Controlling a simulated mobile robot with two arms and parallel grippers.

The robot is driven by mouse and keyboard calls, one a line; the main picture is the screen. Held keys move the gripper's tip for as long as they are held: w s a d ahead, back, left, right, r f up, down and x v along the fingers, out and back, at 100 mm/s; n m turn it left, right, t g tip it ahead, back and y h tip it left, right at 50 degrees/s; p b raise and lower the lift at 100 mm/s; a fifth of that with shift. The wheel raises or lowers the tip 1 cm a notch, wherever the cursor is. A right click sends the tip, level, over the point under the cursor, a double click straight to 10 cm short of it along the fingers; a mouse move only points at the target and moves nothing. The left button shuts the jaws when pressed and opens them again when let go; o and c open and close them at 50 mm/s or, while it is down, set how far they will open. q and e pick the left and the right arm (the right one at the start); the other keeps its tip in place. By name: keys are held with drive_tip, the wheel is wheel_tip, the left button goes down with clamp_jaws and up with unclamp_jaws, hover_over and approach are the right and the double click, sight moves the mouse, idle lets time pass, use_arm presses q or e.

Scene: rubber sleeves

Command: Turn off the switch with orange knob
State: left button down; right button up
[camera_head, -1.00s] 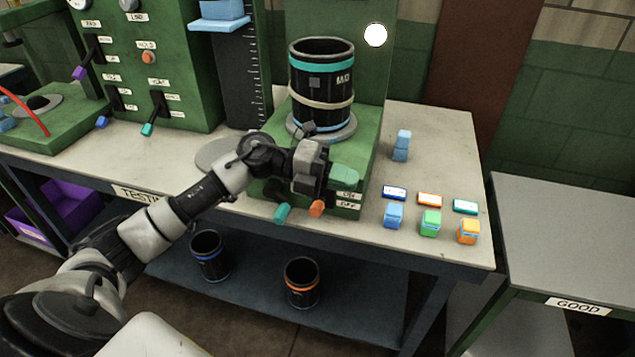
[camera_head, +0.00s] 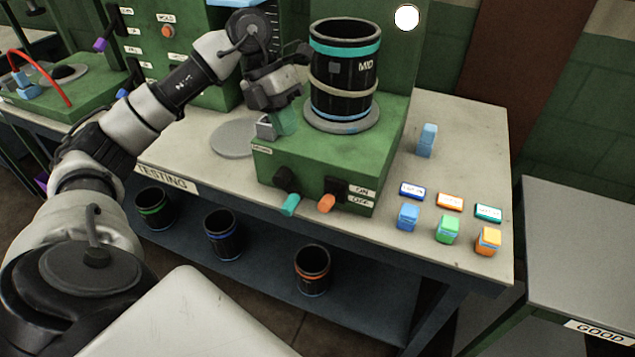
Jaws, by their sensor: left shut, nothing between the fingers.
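The switch with the orange knob (camera_head: 326,203) is on the front face of the green testing machine (camera_head: 300,167). Its lever points down, with the knob low beside the lower label of the ON and OFF pair (camera_head: 362,197). A second switch with a teal knob (camera_head: 290,205) is just left of it, also pointing down. My left gripper (camera_head: 279,126) is shut and empty, above the machine's front left top edge and clear of both knobs. My right gripper is not in view.
A black drum (camera_head: 343,95) marked MID stands on the machine. Several small coloured blocks, such as a green one (camera_head: 447,229), and label tiles lie on the table at right. Black buckets, one with an orange band (camera_head: 312,270), stand on the lower shelf. A grey table (camera_head: 580,250) is at right.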

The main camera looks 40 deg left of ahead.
use_arm(q)
drive_tip(key=shift+f, duration=0.1)
drive_tip(key=p, duration=0.3)
approach(327, 201)
wheel_tip(327, 201, down, 6)
drive_tip(key=shift+w+d+f, duration=0.25)
drive_tip(key=shift+d+f, duration=0.3)
drive_tip(key=shift+d, duration=0.05)
drive_tip(key=shift+s+f+t+b, duration=0.15)
drive_tip(key=shift+t+b, duration=0.15)
drive_tip(key=shift+b, duration=0.4)
